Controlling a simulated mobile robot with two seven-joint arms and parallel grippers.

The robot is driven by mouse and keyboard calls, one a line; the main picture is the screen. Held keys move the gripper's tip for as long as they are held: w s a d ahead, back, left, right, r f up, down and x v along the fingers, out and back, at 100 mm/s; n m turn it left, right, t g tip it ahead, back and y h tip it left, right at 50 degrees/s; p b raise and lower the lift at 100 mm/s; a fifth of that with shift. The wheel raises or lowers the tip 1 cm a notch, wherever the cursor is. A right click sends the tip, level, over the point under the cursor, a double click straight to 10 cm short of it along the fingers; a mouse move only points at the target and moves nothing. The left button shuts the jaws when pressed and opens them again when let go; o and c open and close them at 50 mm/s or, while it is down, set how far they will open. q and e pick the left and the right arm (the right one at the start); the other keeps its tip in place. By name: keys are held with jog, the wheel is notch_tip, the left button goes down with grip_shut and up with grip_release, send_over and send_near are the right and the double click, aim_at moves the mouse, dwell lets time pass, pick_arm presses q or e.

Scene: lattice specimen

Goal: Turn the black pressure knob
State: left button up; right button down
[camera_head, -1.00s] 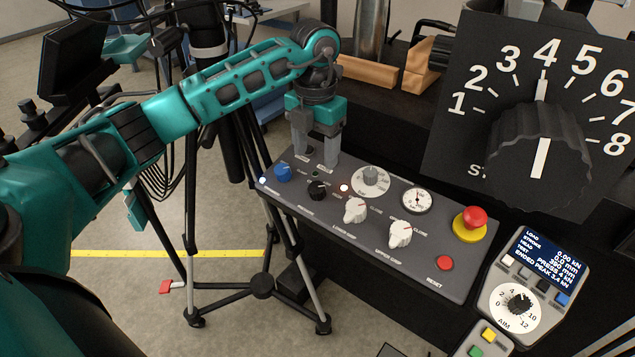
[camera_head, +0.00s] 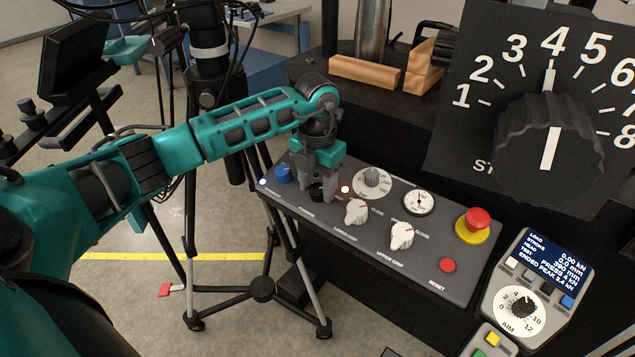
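The black pressure knob (camera_head: 317,191) is a small round knob on the grey sloping control panel (camera_head: 385,262), right of the blue knob (camera_head: 283,175). My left gripper (camera_head: 318,194) points down over it, with one grey finger on each side. The fingers look open around the knob; whether they touch it is too small to tell. The fingers and gripper body hide part of the knob and the labels near it. My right gripper is not in view.
Close by on the panel are a lit indicator (camera_head: 345,189), a grey dial (camera_head: 372,182), two white grip knobs (camera_head: 357,212), a gauge (camera_head: 419,202) and a red emergency button (camera_head: 473,222). A handset with a display (camera_head: 524,290) stands at right.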

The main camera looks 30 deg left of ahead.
pick_arm(q)
jog(key=c, duration=0.8)
jog(key=shift+o, duration=0.2)
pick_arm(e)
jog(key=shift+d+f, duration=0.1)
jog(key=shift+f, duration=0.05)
